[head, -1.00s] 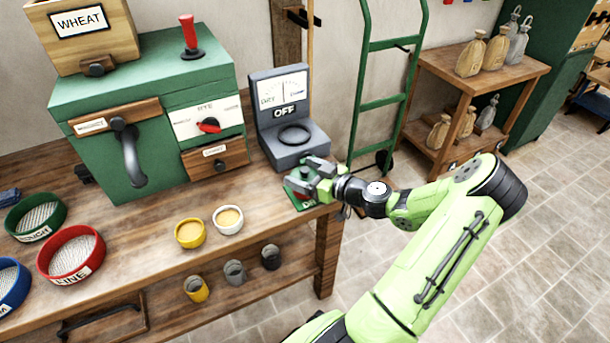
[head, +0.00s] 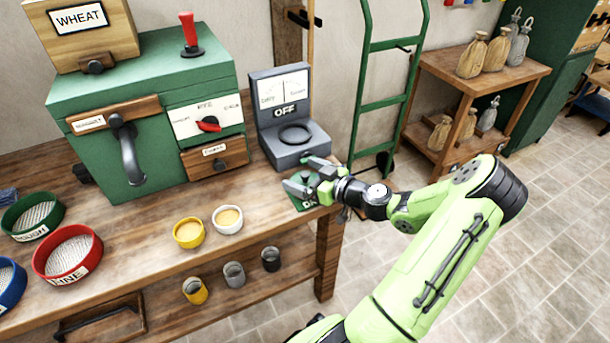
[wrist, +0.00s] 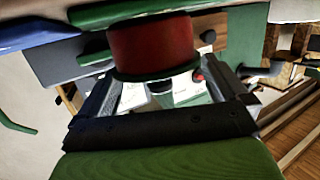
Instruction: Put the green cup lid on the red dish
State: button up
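The green cup lid (head: 307,178) is at the right end of the bench, beside the grey meter. In the wrist view the green lid (wrist: 156,76) lies flat against one face of the red dish (wrist: 152,46), between my fingers. The wrist picture seems to be upside down, so the lid appears to be on top of the dish. In the head view the lid and my fingers hide most of the dish. My gripper (head: 305,174) is open around the lid, with a finger on each side and gaps visible in the wrist view.
A green pad (head: 303,204) lies under the gripper at the bench edge. The grey meter (head: 292,150), reading OFF, stands just behind. A white cup (head: 228,220) and a yellow cup (head: 188,233) stand to the left. A green hand truck (head: 385,104) stands beyond the bench.

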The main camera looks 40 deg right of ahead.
jog(key=shift+r, duration=0.1)
jog(key=shift+r+p, duration=0.3)
jog(key=shift+p, duration=0.15)
jog(key=shift+r+p, duration=0.6)
jog(key=shift+p, duration=0.15)
jog(key=f+v, duration=0.1)
jog(key=v, duration=1.1)
jog(key=w+a+r+n+g+y, duration=0.1)
jog(key=w+a+g, duration=0.1)
jog(key=a+g, duration=0.55)
jog(key=w+a+r+n+g+y, duration=0.15)
jog(key=a+g, duration=0.25)
jog(key=a, duration=0.7)
jog(key=s+a+r+m+t+h, duration=0.1)
jog(key=s+a+r+m+h, duration=0.3)
jog(key=s+a+r, duration=0.5)
jog(key=s+r+h, duration=0.1)
jog(key=s, duration=0.2)
jog(key=shift+a+r+p, duration=0.25)
jog(key=shift+r+p, duration=0.1)
jog(key=shift+r, duration=0.05)
